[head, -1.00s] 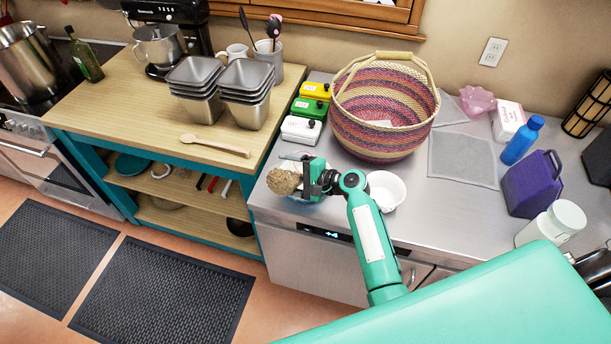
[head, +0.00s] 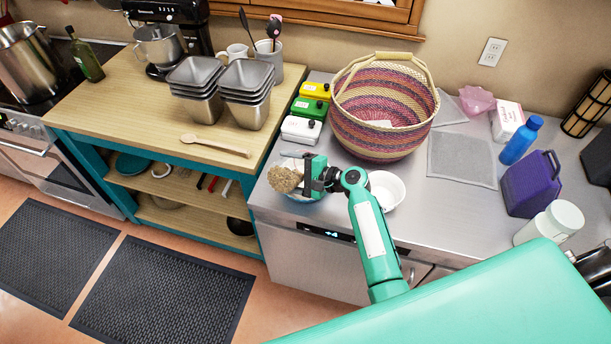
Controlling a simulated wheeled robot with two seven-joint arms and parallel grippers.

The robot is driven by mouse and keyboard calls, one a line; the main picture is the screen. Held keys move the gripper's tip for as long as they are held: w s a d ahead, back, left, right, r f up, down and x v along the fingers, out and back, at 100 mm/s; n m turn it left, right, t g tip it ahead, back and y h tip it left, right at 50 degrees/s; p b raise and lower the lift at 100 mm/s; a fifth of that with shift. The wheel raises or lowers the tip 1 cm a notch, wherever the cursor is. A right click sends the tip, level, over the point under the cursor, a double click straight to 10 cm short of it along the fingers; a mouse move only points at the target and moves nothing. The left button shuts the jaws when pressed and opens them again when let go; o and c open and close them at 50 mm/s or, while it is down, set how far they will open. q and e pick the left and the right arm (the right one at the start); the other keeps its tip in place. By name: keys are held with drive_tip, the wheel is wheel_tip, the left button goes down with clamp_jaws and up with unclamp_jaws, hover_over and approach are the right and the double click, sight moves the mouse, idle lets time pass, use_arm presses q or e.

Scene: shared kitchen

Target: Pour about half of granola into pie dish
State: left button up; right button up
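My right gripper (head: 308,178) is over the front left of the steel counter, its arm coming up from the lower right. It appears shut on a granola container that is mostly hidden. The tan, crumbly granola (head: 284,180) shows at the gripper's left side, facing the camera. Just below it a blue-rimmed dish (head: 300,198), perhaps the pie dish, shows in part; the granola and gripper hide the rest. I cannot tell whether granola lies in it. My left gripper is not in view.
A white bowl (head: 386,189) stands just right of the gripper. A striped basket (head: 382,125) and yellow, green and white (head: 301,130) lidded boxes stand behind. A wooden spoon (head: 215,145) and metal tins (head: 245,100) are on the wooden table. A grey cloth (head: 462,158) lies to the right.

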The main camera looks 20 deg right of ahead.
drive_tip(key=shift+w+d+r+m+y+p, duration=0.3)
drive_tip(key=shift+w+d+r+m+p, duration=0.3)
drive_tip(key=shift+r+m+p, duration=0.3)
idle(2.4)
drive_tip(key=shift+s+f, duration=0.1)
drive_tip(key=shift+f, duration=0.15)
